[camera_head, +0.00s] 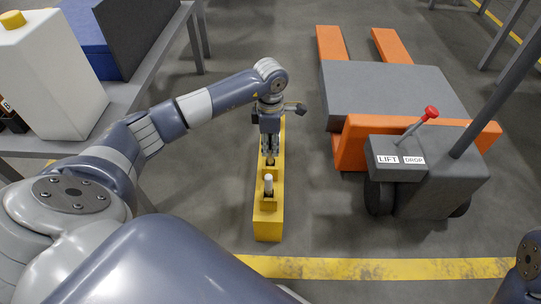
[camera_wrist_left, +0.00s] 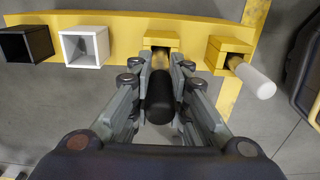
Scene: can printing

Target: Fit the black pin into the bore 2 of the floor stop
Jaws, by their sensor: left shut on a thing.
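The floor stop (camera_head: 267,230) is a long yellow bar on the floor, also across the top of the wrist view (camera_wrist_left: 200,27). On it sit a black square socket (camera_wrist_left: 12,45), a white one (camera_wrist_left: 84,47) and two yellow ones. A white pin (camera_head: 268,182) stands in the yellow socket nearest me; it also shows in the wrist view (camera_wrist_left: 253,80). My left gripper (camera_head: 269,152) is shut on the black pin (camera_wrist_left: 159,98), at the other yellow socket (camera_wrist_left: 160,39). Whether the pin's far end is inside that bore is hidden. My right gripper is out of view.
An orange and grey pallet truck (camera_head: 395,95) with LIFT and DROP labels stands to the right. A grey table (camera_head: 140,95) with a white box (camera_head: 55,75) and a blue case (camera_head: 88,40) is at left. A yellow floor line (camera_head: 380,268) crosses in front.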

